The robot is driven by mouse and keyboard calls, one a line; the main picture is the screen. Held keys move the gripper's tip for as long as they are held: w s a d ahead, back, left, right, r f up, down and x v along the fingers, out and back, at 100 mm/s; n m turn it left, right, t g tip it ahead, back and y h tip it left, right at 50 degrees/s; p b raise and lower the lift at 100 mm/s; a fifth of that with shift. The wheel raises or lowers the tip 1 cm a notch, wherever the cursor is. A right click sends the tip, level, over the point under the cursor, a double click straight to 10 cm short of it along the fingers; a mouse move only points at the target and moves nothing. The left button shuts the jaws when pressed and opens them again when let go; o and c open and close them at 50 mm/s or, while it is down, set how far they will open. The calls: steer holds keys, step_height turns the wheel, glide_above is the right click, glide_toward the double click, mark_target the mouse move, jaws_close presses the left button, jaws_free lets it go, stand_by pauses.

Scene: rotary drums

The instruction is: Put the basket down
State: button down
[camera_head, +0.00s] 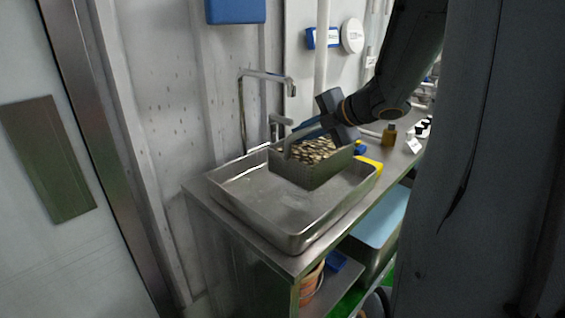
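The basket (311,173) is a dark mesh box filled with small tan pieces. It is over the right part of a steel tray-like sink (240,214); I cannot tell whether its underside touches the sink floor. My gripper (312,133) is at the top of the basket, at its handle (290,146). The fingers overlap the handle, and I cannot tell from this view how tightly they are closed. My dark arm comes down from the upper right.
A steel tap (266,76) stands behind the sink. A yellow item (369,165) lies at the sink's right end. A small amber bottle (389,135) and several other items stand farther right on the steel counter (381,188). The left part of the sink is empty.

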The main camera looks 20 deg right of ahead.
mark_target(293, 156)
step_height(293, 156, down, 8)
steer(key=shift+f+b, duration=0.1)
steer(key=shift+b, duration=0.3)
steer(key=w, duration=0.1)
steer(key=w+a, duration=0.1)
steer(key=w, duration=0.1)
steer(key=shift+a+p, duration=0.2)
steer(key=shift+p, duration=0.15)
steer(key=w, duration=0.1)
steer(key=w+a+f, duration=0.1)
steer(key=w, duration=0.1)
steer(key=w+p, duration=0.1)
steer(key=shift+w+a+f, duration=0.15)
steer(key=shift+w+a, duration=0.05)
steer(key=shift+a, duration=0.1)
steer(key=shift+f, duration=0.15)
steer(key=c, duration=1.7)
jaws_free()
steer(key=shift+c, duration=0.2)
